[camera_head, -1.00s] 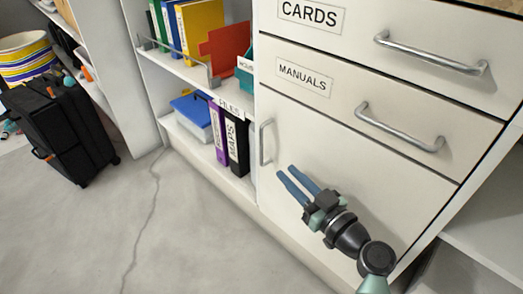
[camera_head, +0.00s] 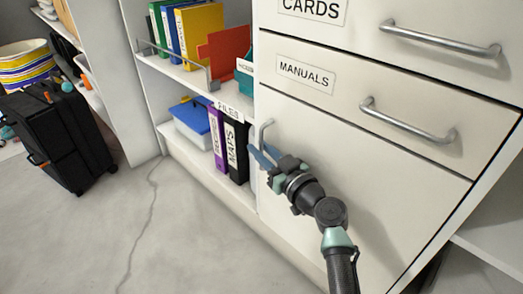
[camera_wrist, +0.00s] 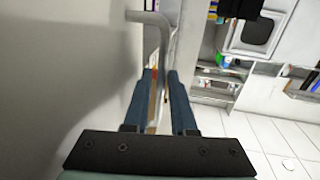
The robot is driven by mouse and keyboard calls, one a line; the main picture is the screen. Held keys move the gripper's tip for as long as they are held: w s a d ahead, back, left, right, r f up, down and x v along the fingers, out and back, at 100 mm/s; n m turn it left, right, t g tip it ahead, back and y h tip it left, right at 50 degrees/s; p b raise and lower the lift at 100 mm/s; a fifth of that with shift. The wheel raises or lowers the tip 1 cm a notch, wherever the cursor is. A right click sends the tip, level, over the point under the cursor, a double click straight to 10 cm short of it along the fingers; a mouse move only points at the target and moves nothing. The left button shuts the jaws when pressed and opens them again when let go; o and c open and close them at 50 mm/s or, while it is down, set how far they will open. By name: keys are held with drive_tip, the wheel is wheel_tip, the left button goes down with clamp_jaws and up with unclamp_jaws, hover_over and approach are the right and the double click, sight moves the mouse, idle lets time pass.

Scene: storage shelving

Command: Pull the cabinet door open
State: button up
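The white cabinet door (camera_head: 300,150) is below the MANUALS drawer and looks flush with the cabinet front. Its upright metal handle (camera_head: 265,131) is at the door's left edge, partly hidden by my gripper (camera_head: 258,156). In the wrist view, the handle (camera_wrist: 163,40) runs down between the two blue fingers of my gripper (camera_wrist: 160,72). The fingers stand apart, one on each side of the bar, with visible gaps. I cannot tell whether either finger touches it.
The MANUALS drawer handle (camera_head: 408,120) and the CARDS drawer handle (camera_head: 440,40) stick out above the door. Open shelves with binders (camera_head: 236,150) are just left of the door. A black suitcase (camera_head: 60,135) stands further left. The floor (camera_head: 190,240) in front is clear.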

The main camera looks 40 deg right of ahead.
clamp_jaws()
idle(1.3)
